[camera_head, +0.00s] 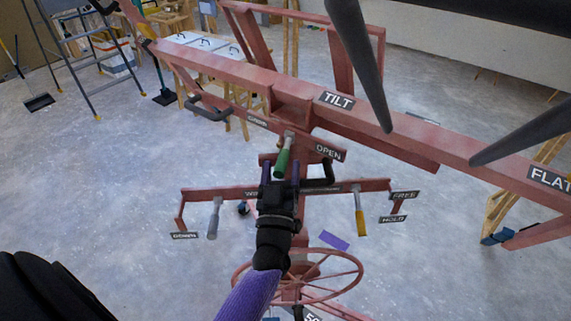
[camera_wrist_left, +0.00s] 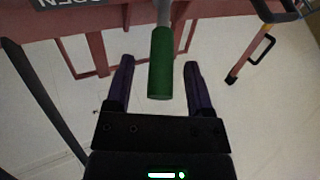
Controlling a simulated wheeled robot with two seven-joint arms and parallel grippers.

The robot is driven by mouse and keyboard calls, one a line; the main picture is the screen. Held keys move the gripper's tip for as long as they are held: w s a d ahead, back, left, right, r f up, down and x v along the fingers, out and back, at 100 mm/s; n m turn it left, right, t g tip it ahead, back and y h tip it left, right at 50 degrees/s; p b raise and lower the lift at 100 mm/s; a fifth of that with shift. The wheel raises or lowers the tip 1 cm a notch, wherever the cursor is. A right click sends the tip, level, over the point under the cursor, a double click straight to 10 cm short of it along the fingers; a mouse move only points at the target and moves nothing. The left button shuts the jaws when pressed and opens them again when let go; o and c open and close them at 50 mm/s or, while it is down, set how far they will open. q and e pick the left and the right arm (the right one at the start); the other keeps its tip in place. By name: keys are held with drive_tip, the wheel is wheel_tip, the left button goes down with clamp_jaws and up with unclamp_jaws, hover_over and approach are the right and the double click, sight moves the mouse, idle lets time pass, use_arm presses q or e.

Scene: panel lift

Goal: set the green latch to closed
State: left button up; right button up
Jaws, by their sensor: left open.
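The green latch (camera_head: 283,160) is a lever with a green grip on a grey shank, below the red beam. Its grip points down toward me, between a sign on its left (camera_head: 257,122), which seems to read CLOSED, and the OPEN sign (camera_head: 330,152) on its right. My left gripper (camera_head: 280,172) is open at the grip. In the left wrist view the green grip (camera_wrist_left: 161,65) hangs between the two spread purple fingers (camera_wrist_left: 157,85), with a visible gap on both sides. I cannot tell its depth. My right gripper does not show.
A grey-handled lever (camera_head: 214,218) and a yellow-handled lever (camera_head: 360,212) hang either side of my left gripper. A red handwheel (camera_head: 300,275) lies below. Dark rods (camera_head: 360,60) cross the upper right. A stepladder (camera_head: 90,50) stands back left.

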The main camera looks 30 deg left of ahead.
use_arm(q)
drive_tip(key=shift+w+a+r, duration=0.25)
drive_tip(key=shift+w+a, duration=0.1)
drive_tip(key=shift+w, duration=0.15)
drive_tip(key=shift+c, duration=0.2)
clamp_jaws()
idle(1.0)
